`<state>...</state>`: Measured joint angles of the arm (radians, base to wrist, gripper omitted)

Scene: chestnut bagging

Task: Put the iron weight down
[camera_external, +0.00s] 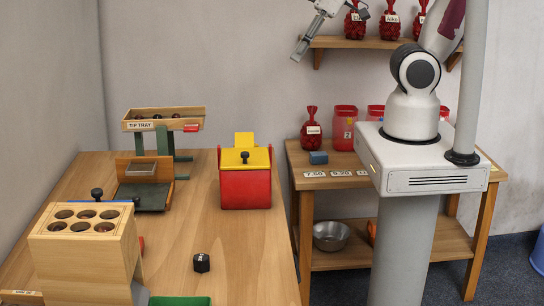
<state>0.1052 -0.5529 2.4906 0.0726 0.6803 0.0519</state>
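My gripper (303,42) is high up at the top of the picture, left of the wall shelf, far above and behind the block. It is partly cut off by the top edge. I see nothing held in it, but its fingers are too small and angled to tell whether they are open.
A wooden box with round holes (85,255) stands front left. Behind are a tip tray (163,118) on a stand and a red and yellow box (245,178). The table's middle is clear.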

